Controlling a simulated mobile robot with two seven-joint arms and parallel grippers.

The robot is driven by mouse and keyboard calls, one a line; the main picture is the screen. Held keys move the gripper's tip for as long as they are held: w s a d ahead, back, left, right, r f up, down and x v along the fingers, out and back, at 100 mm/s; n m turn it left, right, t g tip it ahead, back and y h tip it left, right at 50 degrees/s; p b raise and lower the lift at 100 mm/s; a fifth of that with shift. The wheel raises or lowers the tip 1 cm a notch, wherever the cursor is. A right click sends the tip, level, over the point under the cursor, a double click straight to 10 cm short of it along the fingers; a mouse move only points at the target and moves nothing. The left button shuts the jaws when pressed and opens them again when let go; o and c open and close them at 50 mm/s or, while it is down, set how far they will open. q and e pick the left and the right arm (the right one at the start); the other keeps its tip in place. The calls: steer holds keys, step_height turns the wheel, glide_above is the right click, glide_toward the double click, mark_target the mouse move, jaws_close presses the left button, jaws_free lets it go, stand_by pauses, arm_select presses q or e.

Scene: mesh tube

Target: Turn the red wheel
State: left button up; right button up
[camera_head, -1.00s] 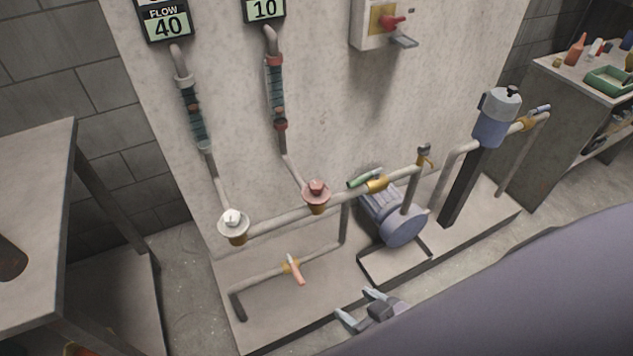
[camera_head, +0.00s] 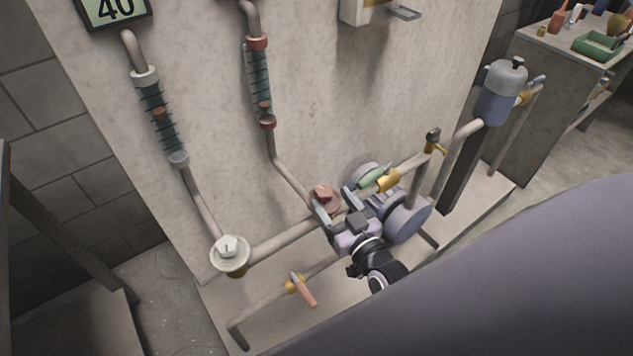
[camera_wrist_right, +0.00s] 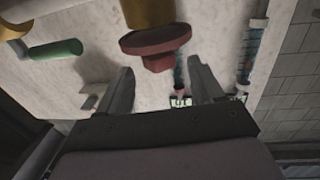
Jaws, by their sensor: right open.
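The red wheel (camera_head: 323,198) sits on the horizontal pipe, below the right-hand flow tube. My right gripper (camera_head: 334,203) is open, with its fingers close to the right side of the wheel in the head view. In the right wrist view the red wheel (camera_wrist_right: 157,45) hangs under a brass fitting, just beyond the two spread fingertips (camera_wrist_right: 160,72) and roughly centred between them. Nothing is between the fingers, and I cannot tell whether they touch the wheel. My left gripper is not in view.
A white wheel (camera_head: 230,251) is left on the same pipe. A green-handled valve (camera_head: 375,177) and a pump (camera_head: 409,215) stand close to the right of my gripper. An orange-handled valve (camera_head: 304,290) lies below. A blue-grey filter housing (camera_head: 498,95) is farther right.

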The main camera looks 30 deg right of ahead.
steer(key=shift+w+a+b, duration=0.1)
steer(key=shift+w+b, duration=0.25)
steer(key=shift+w, duration=2.85)
steer(key=c, duration=1)
